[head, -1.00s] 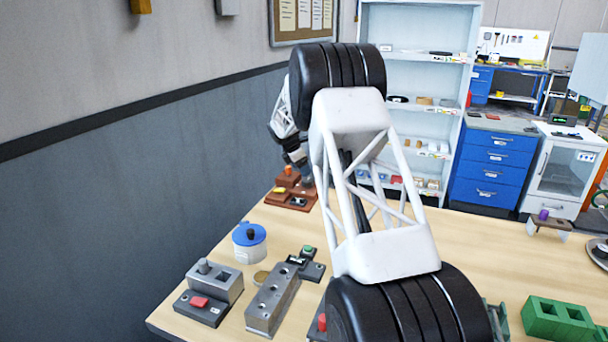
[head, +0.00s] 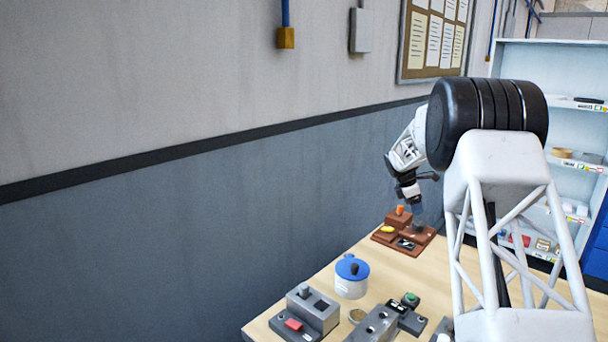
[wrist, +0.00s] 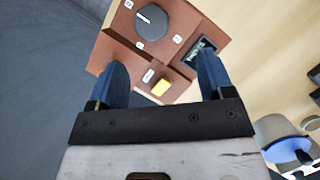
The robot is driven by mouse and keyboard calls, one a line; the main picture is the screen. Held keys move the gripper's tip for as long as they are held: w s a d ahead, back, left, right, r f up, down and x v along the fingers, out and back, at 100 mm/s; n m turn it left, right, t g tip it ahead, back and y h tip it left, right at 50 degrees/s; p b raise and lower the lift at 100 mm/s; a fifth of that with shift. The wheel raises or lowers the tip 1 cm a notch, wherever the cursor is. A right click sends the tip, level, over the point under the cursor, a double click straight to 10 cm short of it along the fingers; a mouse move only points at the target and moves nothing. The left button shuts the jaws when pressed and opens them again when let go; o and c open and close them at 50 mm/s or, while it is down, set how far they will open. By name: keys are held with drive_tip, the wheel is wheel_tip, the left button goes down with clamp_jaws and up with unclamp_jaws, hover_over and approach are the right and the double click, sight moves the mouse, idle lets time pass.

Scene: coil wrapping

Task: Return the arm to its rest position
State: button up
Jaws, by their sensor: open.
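My arm reaches over the table in the head view, and my gripper (head: 416,208) hangs above the brown control box (head: 384,238), pointing down. In the wrist view my gripper (wrist: 162,75) has its two blue fingers wide apart, with nothing between them. The brown box (wrist: 180,22) lies below and beyond the fingertips. Its black knob (wrist: 151,22), yellow button (wrist: 160,88) and small dark display (wrist: 200,52) show. I cannot tell the exact gap between fingertips and box.
A white pot with a blue lid (head: 351,279) stands nearer on the table (head: 280,318). A grey wall (head: 200,230) runs along the left. Shelves (head: 560,60) stand behind.

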drive_tip(key=s+a+r+m+y, duration=0.1)
drive_tip(key=s+a+r+m, duration=0.3)
drive_tip(key=s, duration=0.6)
drive_tip(key=s+a+r+m+t, duration=0.1)
drive_tip(key=s+a+r+m, duration=0.1)
drive_tip(key=s+a+r, duration=0.7)
drive_tip(key=s+a+r+m+y, duration=0.1)
drive_tip(key=s+a+r+m, duration=0.2)
drive_tip(key=s, duration=0.9)
drive_tip(key=s+a+f+m, duration=0.2)
drive_tip(key=s+a+m, duration=0.1)
drive_tip(key=s, duration=0.9)
drive_tip(key=s+a+f+m+t+y, duration=0.1)
drive_tip(key=s+a+f+m, duration=0.1)
drive_tip(key=s, duration=0.9)
drive_tip(key=s+a+f+m+y, duration=0.1)
drive_tip(key=s+a+m, duration=0.3)
drive_tip(key=s, duration=0.8)
drive_tip(key=shift+s+a+f, duration=0.25)
drive_tip(key=shift+s+f, duration=0.05)
drive_tip(key=shift+f, duration=0.25)
